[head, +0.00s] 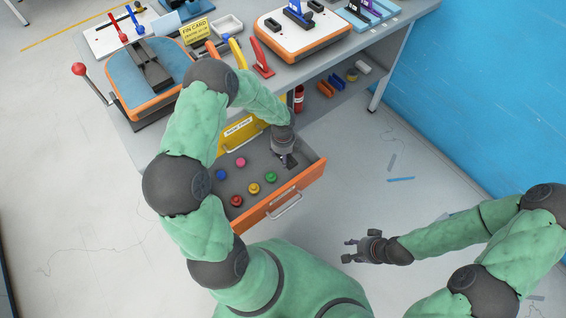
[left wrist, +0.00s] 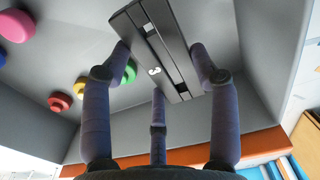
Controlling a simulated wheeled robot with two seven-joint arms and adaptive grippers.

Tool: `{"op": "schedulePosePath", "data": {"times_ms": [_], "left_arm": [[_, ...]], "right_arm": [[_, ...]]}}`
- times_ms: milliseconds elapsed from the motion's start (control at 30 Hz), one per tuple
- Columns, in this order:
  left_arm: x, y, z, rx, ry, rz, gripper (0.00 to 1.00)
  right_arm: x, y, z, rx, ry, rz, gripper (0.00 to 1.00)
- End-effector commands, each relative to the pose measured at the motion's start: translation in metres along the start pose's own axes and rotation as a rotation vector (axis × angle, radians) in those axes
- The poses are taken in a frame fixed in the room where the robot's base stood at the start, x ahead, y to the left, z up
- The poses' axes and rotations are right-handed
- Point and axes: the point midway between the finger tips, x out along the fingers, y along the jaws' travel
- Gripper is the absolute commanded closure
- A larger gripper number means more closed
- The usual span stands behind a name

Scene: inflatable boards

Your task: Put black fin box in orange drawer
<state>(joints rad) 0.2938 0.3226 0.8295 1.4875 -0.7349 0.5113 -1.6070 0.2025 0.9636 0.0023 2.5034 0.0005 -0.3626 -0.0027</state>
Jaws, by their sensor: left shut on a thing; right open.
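The black fin box (left wrist: 160,50) is a dark flat block with a lengthwise slot and a small white mark. It sits between the fingers of my left gripper (left wrist: 158,80), which is shut on it. In the head view my left gripper (head: 285,157) reaches down into the right part of the open orange drawer (head: 268,211); the box is mostly hidden there. Whether the box touches the drawer floor I cannot tell. My right gripper (head: 362,247) is open and empty, out to the right of the drawer.
Several coloured knobs, including a red one (head: 236,200) and a green one (head: 271,177), are on the drawer's grey floor. The workbench (head: 330,57) above holds a blue-orange board press (head: 140,75), a yellow fin card (head: 195,31) and tools.

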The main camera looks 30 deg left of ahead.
Motion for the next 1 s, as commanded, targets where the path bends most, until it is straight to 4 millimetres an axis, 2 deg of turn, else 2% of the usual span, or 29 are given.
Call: {"op": "schedulePosePath", "data": {"times_ms": [100,267,700,733,800,1000], "left_arm": [[0.023,0.001,-0.001,0.001,0.002,0.002,0.74],[0.046,0.001,-0.001,0.0,0.002,0.002,0.74],[0.051,0.001,-0.001,0.001,0.001,0.001,0.74],[0.051,0.001,-0.001,0.001,0.001,0.001,0.31],[0.05,0.001,-0.001,0.001,0.001,0.001,0.16],[0.05,0.001,-0.001,0.001,0.001,0.001,0.16]], "right_arm": [[0.012,0.004,0.0,0.0,0.0,0.0,0.57],[0.022,0.008,-0.001,0.0,0.0,0.0,0.57],[0.024,0.009,-0.001,0.0,0.0,0.0,0.57],[0.023,0.008,-0.001,0.0,0.0,0.0,0.57],[0.023,0.008,-0.001,0.0,0.0,0.0,0.57],[0.023,0.008,-0.001,0.0,0.0,0.0,0.57]]}}
